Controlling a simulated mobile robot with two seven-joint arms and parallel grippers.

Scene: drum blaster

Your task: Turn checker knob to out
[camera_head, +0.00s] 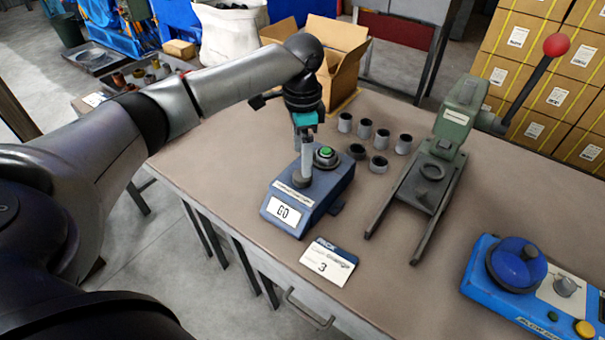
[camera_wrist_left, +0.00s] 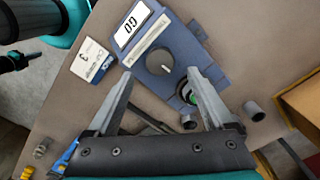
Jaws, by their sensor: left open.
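The checker (camera_head: 315,195) is a blue-grey box on the table with a white display reading GO. A green button (camera_head: 323,152) sits on the checker's far side. My left gripper (camera_head: 305,172) points down over the checker at the knob, which its fingers partly hide in the head view. In the left wrist view the left gripper (camera_wrist_left: 163,76) is open, its fingers apart with the knob between and just beyond their tips. A dark part at that view's left edge may be my right gripper.
A card (camera_head: 329,262) lies in front of the checker. Several grey cups (camera_head: 365,128) stand behind it. A green lever press (camera_head: 440,150) is to the right, and a blue device (camera_head: 515,275) lies at the front right. An open carton (camera_head: 335,50) is behind.

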